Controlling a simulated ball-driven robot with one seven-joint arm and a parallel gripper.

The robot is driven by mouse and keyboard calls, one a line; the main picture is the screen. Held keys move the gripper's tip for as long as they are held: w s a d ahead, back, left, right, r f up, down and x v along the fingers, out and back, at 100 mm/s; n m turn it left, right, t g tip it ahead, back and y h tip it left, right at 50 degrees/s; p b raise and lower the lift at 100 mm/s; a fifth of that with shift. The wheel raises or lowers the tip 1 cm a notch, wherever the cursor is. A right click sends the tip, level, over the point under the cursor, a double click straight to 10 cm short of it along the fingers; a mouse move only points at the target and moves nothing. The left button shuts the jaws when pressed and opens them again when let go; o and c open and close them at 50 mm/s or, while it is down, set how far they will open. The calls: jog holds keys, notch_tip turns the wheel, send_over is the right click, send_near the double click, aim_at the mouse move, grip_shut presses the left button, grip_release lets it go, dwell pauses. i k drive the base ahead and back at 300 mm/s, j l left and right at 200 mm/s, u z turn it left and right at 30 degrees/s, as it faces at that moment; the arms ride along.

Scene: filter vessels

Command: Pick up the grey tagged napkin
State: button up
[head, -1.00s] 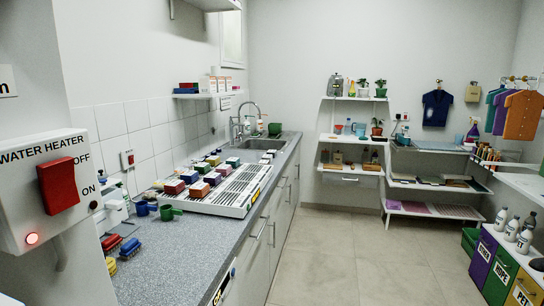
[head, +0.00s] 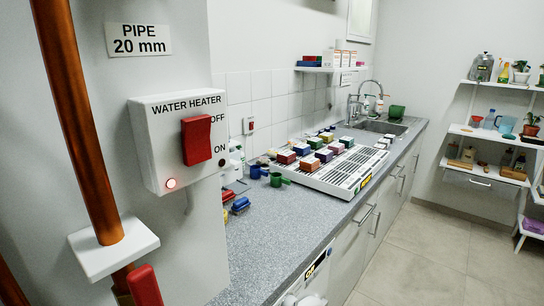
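No grey tagged napkin can be made out in the head view. My gripper is not in view.
A grey counter (head: 285,225) runs back to a sink (head: 372,128), with a white slatted rack (head: 350,165) of coloured blocks on it. A water heater switch box (head: 178,140) and copper pipe (head: 75,120) stand close at left. The tiled floor (head: 420,250) at right is clear.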

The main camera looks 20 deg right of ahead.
aim_at(392, 138)
jog(key=i+l, duration=0.1)
jog(key=l, duration=0.35)
jog(key=i+l, duration=0.15)
jog(key=l, duration=0.3)
jog(key=i+l+u, duration=0.1)
jog(key=l, duration=0.35)
jog(key=i+l, duration=0.1)
jog(key=l, duration=0.4)
jog(key=i+l, duration=0.1)
jog(key=l, duration=0.35)
jog(key=i+l, duration=0.15)
jog(key=l, duration=0.15)
jog(key=i+l+u, duration=0.1)
jog(key=l, duration=0.25)
jog(key=i+l, duration=0.2)
jog(key=l, duration=0.15)
jog(key=i+l, duration=0.15)
jog(key=l, duration=0.15)
jog(key=i+l+u, duration=0.1)
jog(key=l, duration=0.25)
jog(key=i+l, duration=0.2)
jog(key=l, duration=0.15)
jog(key=i+l, duration=0.15)
jog(key=l, duration=0.2)
jog(key=u, duration=0.05)
